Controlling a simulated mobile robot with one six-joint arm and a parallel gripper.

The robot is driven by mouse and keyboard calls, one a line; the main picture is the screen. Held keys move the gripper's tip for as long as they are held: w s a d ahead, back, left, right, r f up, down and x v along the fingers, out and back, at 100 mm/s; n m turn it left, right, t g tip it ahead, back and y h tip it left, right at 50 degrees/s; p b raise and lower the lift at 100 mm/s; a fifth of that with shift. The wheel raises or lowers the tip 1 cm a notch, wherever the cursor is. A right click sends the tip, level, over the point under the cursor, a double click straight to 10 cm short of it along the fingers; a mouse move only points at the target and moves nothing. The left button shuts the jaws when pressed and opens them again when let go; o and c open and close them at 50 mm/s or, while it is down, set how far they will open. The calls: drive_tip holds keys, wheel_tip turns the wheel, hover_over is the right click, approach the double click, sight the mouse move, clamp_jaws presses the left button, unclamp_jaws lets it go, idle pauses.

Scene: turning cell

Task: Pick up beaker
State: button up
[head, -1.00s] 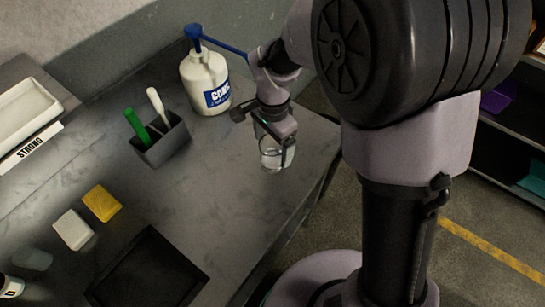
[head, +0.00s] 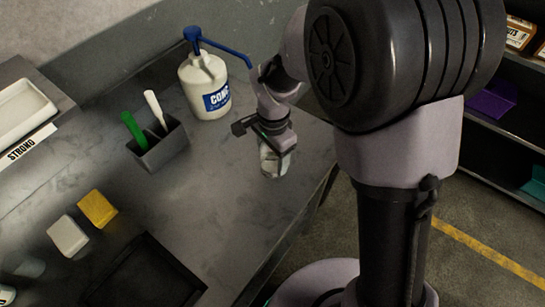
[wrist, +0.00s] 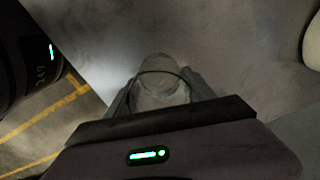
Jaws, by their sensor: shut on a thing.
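A clear glass beaker (head: 272,164) is near the right edge of the grey worktop (head: 240,210). It also shows in the wrist view (wrist: 160,85), between the two fingers. My gripper (head: 276,150) is shut on the beaker from above, and the fingers show on either side of it in the wrist view (wrist: 162,95). The gripper covers the beaker's upper part in the head view. I cannot tell for certain whether the beaker's base touches the worktop.
A white pump bottle (head: 205,88) with a blue spout stands behind, left of the gripper. A grey holder (head: 160,148) has a green-handled and a white-handled tool. Yellow (head: 98,208) and white (head: 68,236) blocks and a black tray (head: 145,275) lie at front left.

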drive_tip(key=shift+r, duration=0.15)
drive_tip(key=shift+r+p, duration=0.8)
drive_tip(key=shift+r, duration=0.55)
drive_tip(key=s+d+r+p, duration=0.1)
drive_tip(key=s+d, duration=0.2)
drive_tip(key=s, duration=0.4)
drive_tip(key=s+d+r+p, duration=0.1)
drive_tip(key=s+d, duration=0.2)
drive_tip(key=s, duration=0.4)
drive_tip(key=shift+s+d, duration=0.15)
drive_tip(key=shift+s, duration=0.2)
